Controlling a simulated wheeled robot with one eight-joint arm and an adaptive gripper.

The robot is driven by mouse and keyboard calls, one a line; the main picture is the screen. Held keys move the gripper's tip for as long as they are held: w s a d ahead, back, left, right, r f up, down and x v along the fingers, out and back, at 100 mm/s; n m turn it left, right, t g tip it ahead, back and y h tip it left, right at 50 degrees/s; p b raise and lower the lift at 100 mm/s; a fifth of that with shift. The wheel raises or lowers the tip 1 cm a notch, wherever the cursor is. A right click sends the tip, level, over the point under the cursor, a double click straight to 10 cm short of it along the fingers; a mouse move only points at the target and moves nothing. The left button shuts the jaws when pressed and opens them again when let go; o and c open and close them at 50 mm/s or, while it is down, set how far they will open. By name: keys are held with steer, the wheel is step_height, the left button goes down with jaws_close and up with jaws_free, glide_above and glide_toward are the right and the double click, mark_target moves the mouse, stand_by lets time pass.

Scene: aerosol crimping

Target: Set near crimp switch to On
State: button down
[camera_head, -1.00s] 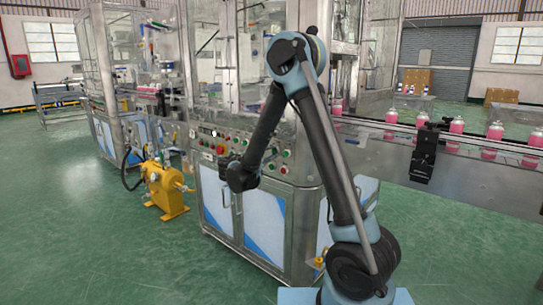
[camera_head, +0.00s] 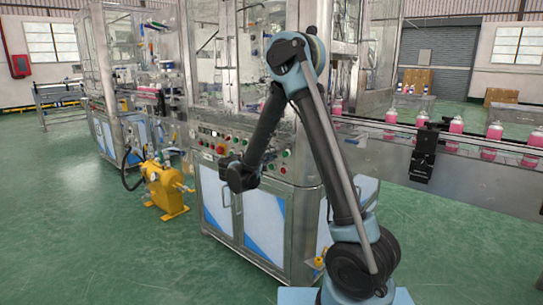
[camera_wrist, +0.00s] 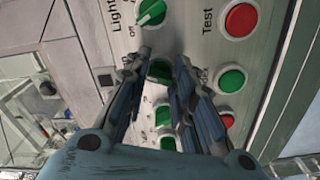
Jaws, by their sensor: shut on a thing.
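In the wrist view my gripper (camera_wrist: 162,62) is at the control panel, its two fingers closed around a green rotary switch (camera_wrist: 160,72). Most of this switch's label is hidden behind the left finger. Its pointer position cannot be made out. In the head view my gripper (camera_head: 224,161) reaches the sloped panel on the front of the machine, and the gripped switch is too small to tell there.
Another green switch, labelled Light (camera_wrist: 151,12), is just above. A red Test button (camera_wrist: 241,20), a green button (camera_wrist: 232,80) and more green switches (camera_wrist: 163,116) are close by. A yellow pump (camera_head: 165,187) stands on the floor left of the machine.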

steer(key=shift+f+m, duration=0.1)
steer(key=shift+m, duration=1)
steer(key=c, duration=1.4)
jaws_free()
steer(key=shift+o, duration=0.2)
steer(key=shift+a, duration=0.1)
steer(key=v, duration=1.1)
steer(key=shift+s+a, duration=0.3)
